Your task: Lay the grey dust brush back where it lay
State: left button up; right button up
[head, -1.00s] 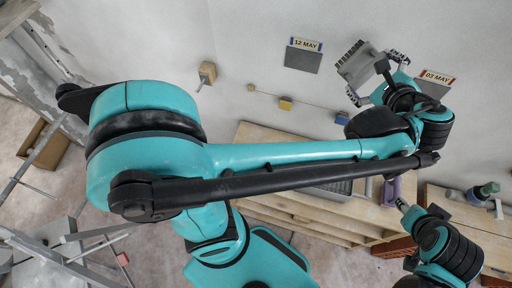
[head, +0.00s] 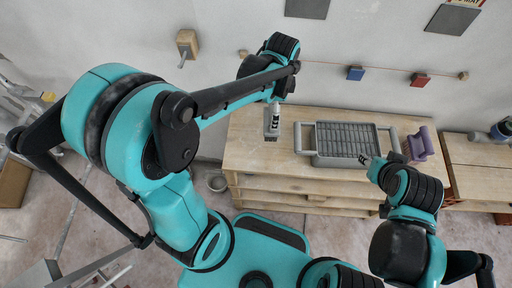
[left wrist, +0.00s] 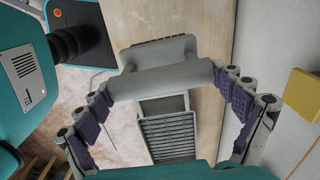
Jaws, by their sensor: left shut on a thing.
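The grey dust brush (left wrist: 165,82) lies across the left wrist view, with its grip between the two purple-padded fingers of my left gripper (left wrist: 164,86). Its dark bristle edge is towards the top of that view. My left gripper is shut on the brush. In the head view my left gripper (head: 272,118) hangs over the left part of the wooden bench (head: 250,150), left of the grey ribbed tray. There the brush is hard to tell apart from the gripper. My right gripper (head: 368,160) is by the tray's right front corner; its fingers are too small to read.
The grey ribbed tray (head: 345,137) with side handles sits on the bench; it also shows in the left wrist view (left wrist: 168,133). A purple tool (head: 420,145) stands right of it. Blue (head: 355,73) and red (head: 419,80) wall blocks hang behind. Bench top left of the tray looks clear.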

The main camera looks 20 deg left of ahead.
pick_arm(q)
jog(key=shift+s+a+f, duration=0.2)
jog(key=shift+f, duration=0.4)
notch_tip(320, 180, down, 10)
jog(key=b, duration=0.3)
jog(key=shift+r, duration=0.2)
jog(key=shift+f+b, duration=0.1)
jog(key=shift+b, duration=0.2)
jog(key=o, duration=1)
